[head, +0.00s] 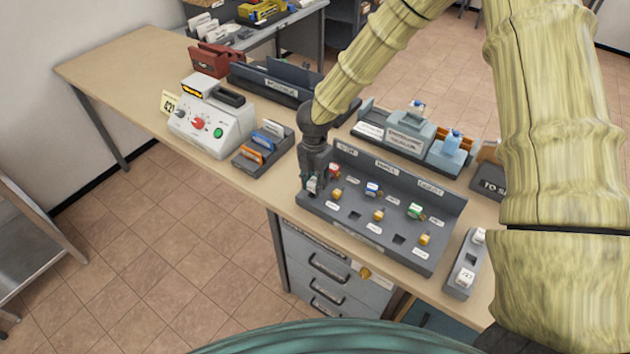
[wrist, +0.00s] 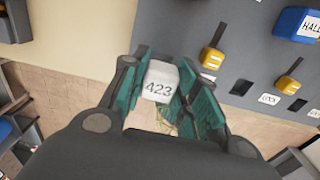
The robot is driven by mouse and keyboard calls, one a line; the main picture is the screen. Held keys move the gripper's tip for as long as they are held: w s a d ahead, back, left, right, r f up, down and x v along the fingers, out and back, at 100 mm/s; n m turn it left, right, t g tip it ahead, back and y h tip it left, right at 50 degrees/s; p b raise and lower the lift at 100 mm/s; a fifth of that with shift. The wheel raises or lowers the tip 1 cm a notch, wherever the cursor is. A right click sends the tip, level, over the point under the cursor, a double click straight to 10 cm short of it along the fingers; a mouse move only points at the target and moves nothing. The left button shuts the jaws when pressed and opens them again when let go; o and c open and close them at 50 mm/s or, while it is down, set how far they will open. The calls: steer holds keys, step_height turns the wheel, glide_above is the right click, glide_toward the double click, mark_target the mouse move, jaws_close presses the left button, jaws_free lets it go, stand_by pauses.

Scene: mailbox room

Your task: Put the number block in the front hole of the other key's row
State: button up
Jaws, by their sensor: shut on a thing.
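My gripper (head: 313,190) is shut on a white number block. In the wrist view the block (wrist: 160,82) reads 423 and sits between the teal fingers (wrist: 158,92). In the head view the gripper is at the left front end of the grey key rack (head: 448,199), hiding that corner. The rack has a red (head: 334,170), a blue (head: 372,188) and a green key block (head: 415,210) at the back, with yellow pieces (head: 379,215) in front. Empty square holes show in front, at the middle (head: 355,216) and right (head: 398,239). Height over the rack is unclear.
A small grey tray (head: 463,272) with white blocks stands right of the rack. A white machine (head: 210,120) and a card tray (head: 262,148) stand to the left. Stamp holders (head: 408,138) are behind the rack. The table's front edge is close to the rack.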

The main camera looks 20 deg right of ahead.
steer(key=shift+f, duration=0.25)
steer(key=shift+f+b, duration=0.55)
steer(key=shift+f, duration=0.1)
steer(key=shift+f, duration=0.4)
steer(key=o, duration=0.9)
steer(key=shift+o, duration=0.2)
steer(key=shift+r, duration=0.1)
